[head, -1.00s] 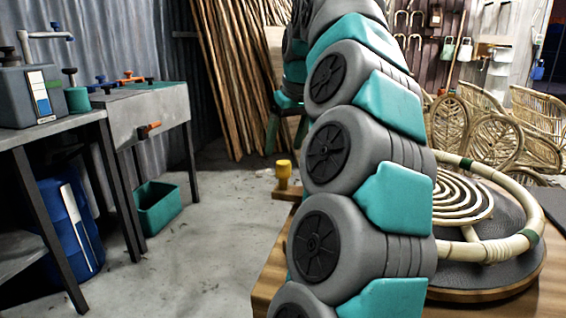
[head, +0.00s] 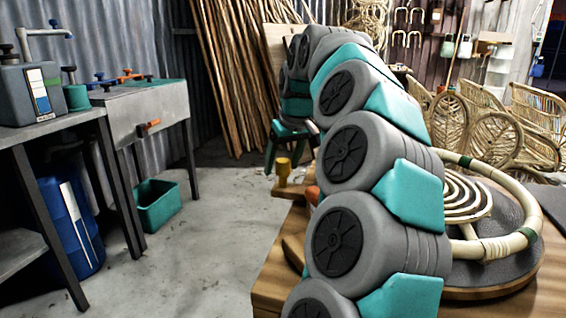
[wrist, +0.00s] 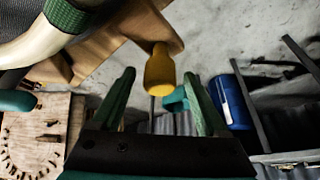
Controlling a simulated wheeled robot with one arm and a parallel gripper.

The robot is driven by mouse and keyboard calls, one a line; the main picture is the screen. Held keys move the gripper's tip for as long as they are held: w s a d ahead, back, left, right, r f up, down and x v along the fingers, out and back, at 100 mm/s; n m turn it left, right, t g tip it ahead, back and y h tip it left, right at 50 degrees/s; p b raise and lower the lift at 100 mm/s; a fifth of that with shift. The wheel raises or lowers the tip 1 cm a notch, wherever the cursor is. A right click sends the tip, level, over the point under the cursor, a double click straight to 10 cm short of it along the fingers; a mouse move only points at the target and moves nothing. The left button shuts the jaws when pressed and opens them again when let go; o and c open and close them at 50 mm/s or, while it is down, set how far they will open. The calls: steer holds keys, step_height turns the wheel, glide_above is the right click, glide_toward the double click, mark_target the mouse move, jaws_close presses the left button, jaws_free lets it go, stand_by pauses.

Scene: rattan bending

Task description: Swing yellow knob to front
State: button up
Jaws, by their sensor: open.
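The yellow knob (head: 283,168) stands upright on a wooden arm that juts from the left side of the round wooden turntable (head: 490,292). My gripper (head: 285,152) is open, its green fingers pointing down close to the knob in the head view. In the wrist view the knob (wrist: 161,72) shows in the gap between the open fingertips (wrist: 159,76). It does not clearly touch either finger. My arm hides part of the turntable and the wooden arm's base.
A rattan ring with a coil (head: 462,202) lies on the turntable, right of my arm. An orange knob (head: 312,195) shows beside my arm. A grey bench (head: 150,110) and teal bin (head: 157,205) stand left. The floor between is clear.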

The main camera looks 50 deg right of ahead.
jaws_close()
stand_by(0.6)
stand_by(0.8)
